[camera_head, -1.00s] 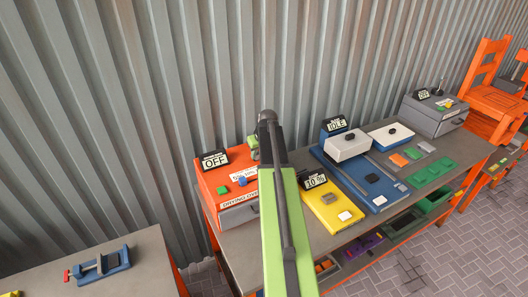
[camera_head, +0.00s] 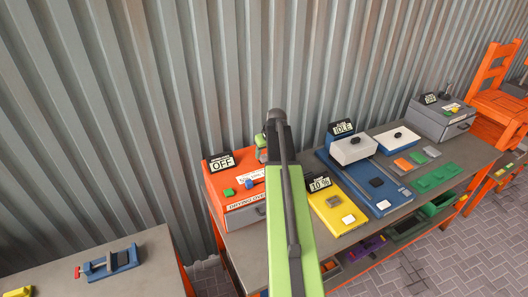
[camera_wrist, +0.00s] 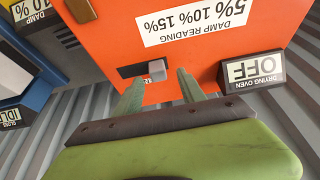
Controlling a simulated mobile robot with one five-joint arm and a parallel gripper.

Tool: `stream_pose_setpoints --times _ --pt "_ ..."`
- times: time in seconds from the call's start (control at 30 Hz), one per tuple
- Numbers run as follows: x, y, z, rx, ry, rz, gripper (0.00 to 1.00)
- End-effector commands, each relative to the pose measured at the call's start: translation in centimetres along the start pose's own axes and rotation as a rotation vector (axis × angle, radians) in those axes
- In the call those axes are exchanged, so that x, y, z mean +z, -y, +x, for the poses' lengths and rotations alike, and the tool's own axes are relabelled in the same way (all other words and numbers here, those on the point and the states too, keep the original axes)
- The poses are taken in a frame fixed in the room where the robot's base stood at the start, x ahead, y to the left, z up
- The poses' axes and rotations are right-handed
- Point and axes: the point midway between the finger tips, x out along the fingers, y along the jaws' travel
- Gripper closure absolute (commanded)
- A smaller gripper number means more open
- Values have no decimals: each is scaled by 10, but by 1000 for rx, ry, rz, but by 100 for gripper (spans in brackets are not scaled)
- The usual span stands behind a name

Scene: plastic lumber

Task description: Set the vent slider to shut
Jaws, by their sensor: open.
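The orange drying oven (camera_head: 215,207) stands at the left end of the long bench, with a sign reading OFF (camera_head: 221,163). In the wrist view its orange face (camera_wrist: 205,65) appears upside down. A grey slider knob (camera_wrist: 157,70) sits at one end of a short dark slot (camera_wrist: 132,70) there; no vent label is readable beside it. My gripper (camera_wrist: 158,82) is open and empty, its two green fingers spread just short of the knob, on either side of it. Contact cannot be told. In the head view my arm hides part of the oven and most of the gripper.
Right of the oven are a yellow damp meter (camera_head: 328,205) reading 10 % and a blue machine (camera_head: 395,201) with an IDLE sign. A grey box (camera_head: 440,121) stands at the far end. A corrugated wall (camera_head: 130,120) rises close behind the bench.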

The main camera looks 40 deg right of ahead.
Motion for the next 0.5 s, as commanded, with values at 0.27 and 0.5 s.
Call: stream_pose_setpoints --times 0.27,0.5 --pt "-2 0 -80 0 0 0 53" --pt "-1 0 -131 -1 1 1 53"
